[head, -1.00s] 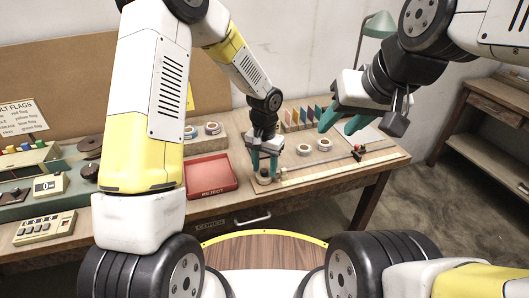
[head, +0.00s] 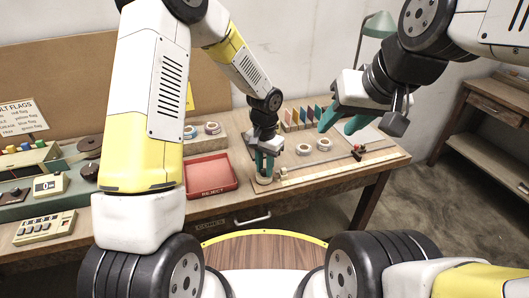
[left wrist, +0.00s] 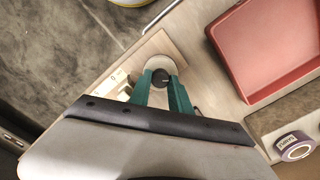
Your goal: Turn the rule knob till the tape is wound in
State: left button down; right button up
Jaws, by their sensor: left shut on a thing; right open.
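The rule (head: 264,180) is a round cream case at the left end of a wooden board, with a pale tape (head: 325,173) running right from it along the board. Its dark knob (left wrist: 160,77) shows on the case in the left wrist view. My left gripper (head: 265,166) points down over the case, its teal fingers (left wrist: 161,90) shut on the knob from both sides. The fingers hide the knob in the head view. My right gripper (head: 342,124) is open and empty, held above the right part of the bench.
A red reject tray (head: 210,176) lies left of the board; it also shows in the left wrist view (left wrist: 232,62). Tape rolls (head: 304,149) and a small red-topped part (head: 358,151) stand behind the tape. Coloured cards (head: 303,117) stand at the back.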

pick_arm(q)
jog(key=m, duration=1.1)
jog(key=shift+r+m, duration=0.1)
jog(key=shift+m, duration=0.2)
dwell(0.4)
jog(key=c, duration=1.2)
grip_release()
notch_tip(320, 180, up, 8)
jog(key=shift+f, duration=0.15)
